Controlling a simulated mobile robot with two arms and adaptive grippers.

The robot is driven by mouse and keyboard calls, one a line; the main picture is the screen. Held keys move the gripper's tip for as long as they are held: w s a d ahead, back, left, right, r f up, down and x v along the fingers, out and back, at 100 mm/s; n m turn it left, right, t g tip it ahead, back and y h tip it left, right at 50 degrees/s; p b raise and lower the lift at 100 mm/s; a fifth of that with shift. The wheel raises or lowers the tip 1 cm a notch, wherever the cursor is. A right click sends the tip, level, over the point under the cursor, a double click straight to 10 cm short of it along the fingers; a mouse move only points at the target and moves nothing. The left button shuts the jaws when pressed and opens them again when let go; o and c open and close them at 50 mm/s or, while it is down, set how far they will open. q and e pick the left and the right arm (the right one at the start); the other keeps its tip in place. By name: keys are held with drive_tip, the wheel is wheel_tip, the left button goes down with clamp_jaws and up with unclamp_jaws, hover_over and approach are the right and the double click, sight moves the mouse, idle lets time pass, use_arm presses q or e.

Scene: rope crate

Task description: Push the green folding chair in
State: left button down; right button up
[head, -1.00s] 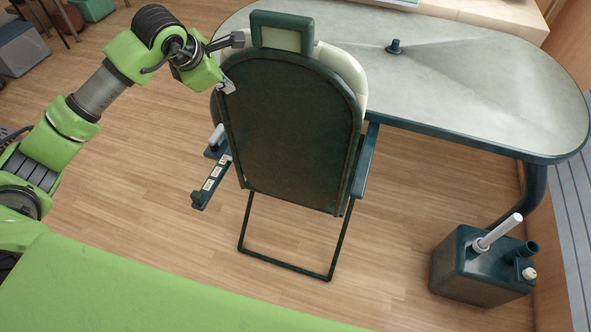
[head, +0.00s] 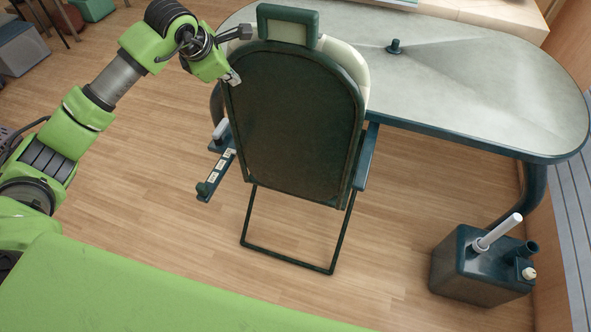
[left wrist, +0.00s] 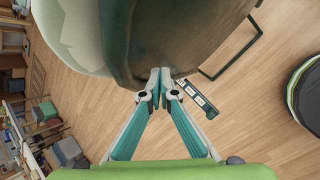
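The green folding chair (head: 292,125) stands in front of the table (head: 480,85), its dark green back towards me. Its headrest (head: 288,24) and cream seat padding overlap the table's near left edge in the head view; whether they touch is hidden. My left gripper (head: 233,78) is at the upper left edge of the chair back. In the left wrist view, the fingers of my left gripper (left wrist: 161,73) come together at the tips, against or very close to the chair back (left wrist: 190,35). No object shows between them. My right gripper is not in view.
A dark green canister box (head: 482,265) with a white tube stands on the floor at the right, below the table. A small dark knob (head: 394,47) sits on the tabletop. The wooden floor around the chair's rear legs is clear.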

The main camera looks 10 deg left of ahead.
sight(234, 55)
use_arm(q)
drive_tip(key=shift+w+d+r, duration=0.1)
drive_tip(key=shift+w, duration=0.05)
drive_tip(key=shift+w+d, duration=0.15)
drive_tip(key=shift+w, duration=2)
drive_tip(key=shift+s, duration=0.6)
drive_tip(key=shift+s+r+p, duration=0.3)
drive_tip(key=shift+r+p, duration=0.2)
drive_tip(key=shift+r, duration=0.45)
drive_tip(key=shift+s+r+p, duration=0.3)
drive_tip(key=shift+r+p, duration=0.2)
drive_tip(key=shift+r, duration=0.5)
drive_tip(key=shift+s+r+p, duration=0.3)
drive_tip(key=shift+r+p, duration=0.2)
drive_tip(key=shift+r, duration=0.45)
drive_tip(key=v, duration=1.2)
